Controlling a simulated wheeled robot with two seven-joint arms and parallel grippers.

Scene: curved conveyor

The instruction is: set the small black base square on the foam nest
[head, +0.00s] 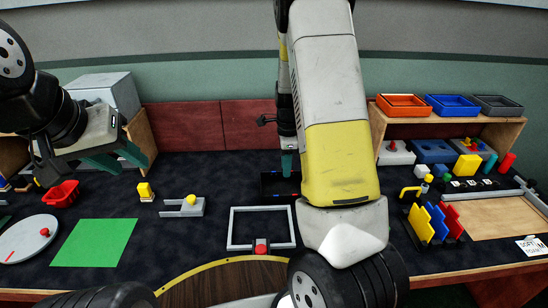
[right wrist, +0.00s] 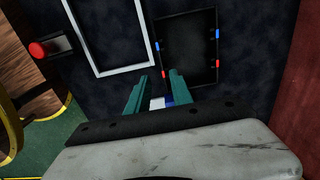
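A flat black rectangular piece lies on the dark tabletop at the middle back in the head view (head: 269,184). In the right wrist view it shows a raised rim and small blue and red marks along two sides (right wrist: 188,50). I cannot tell whether it is the base or the foam nest. My right gripper (right wrist: 158,76) points down at its near edge, teal fingers apart. A small white and blue piece (right wrist: 158,103) shows between the fingers near the palm; contact is unclear. My left gripper (head: 117,160) is open and empty, above the table at left.
A white square frame (head: 233,228) lies beside the black piece, with a red knob (head: 261,246) at its front. A green mat (head: 95,243), a red basket (head: 62,194) and a grey fixture (head: 182,208) lie left. Coloured upright plates (head: 437,222) stand right. My right arm hides the middle.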

